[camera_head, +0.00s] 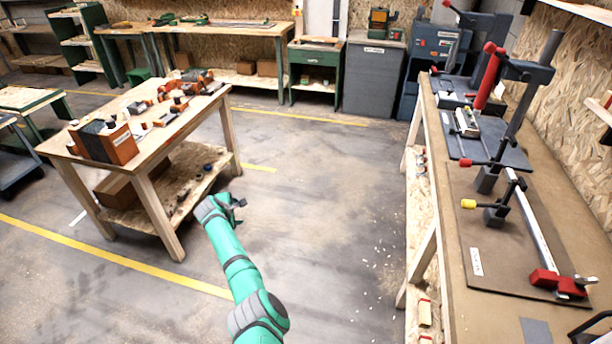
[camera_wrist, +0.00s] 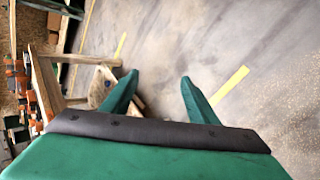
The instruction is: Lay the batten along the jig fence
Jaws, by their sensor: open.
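My gripper (camera_head: 237,203) is out over the open floor, between the left table and the right bench. In the wrist view my gripper (camera_wrist: 159,82) has its two green fingers apart, with only floor and part of a wooden table frame seen between them. It holds nothing. I cannot pick out a batten or a jig fence for certain in either view. A long pale bar (camera_head: 530,225) with a red end lies on the right bench, but it looks like part of a clamp.
The left wooden table (camera_head: 150,172) carries several orange and dark tools and a box (camera_head: 105,142). The right bench (camera_head: 450,260) bears a dark board with upright clamps. Cabinets (camera_head: 372,75) and a green-legged bench stand at the back. The floor between the table and bench is clear.

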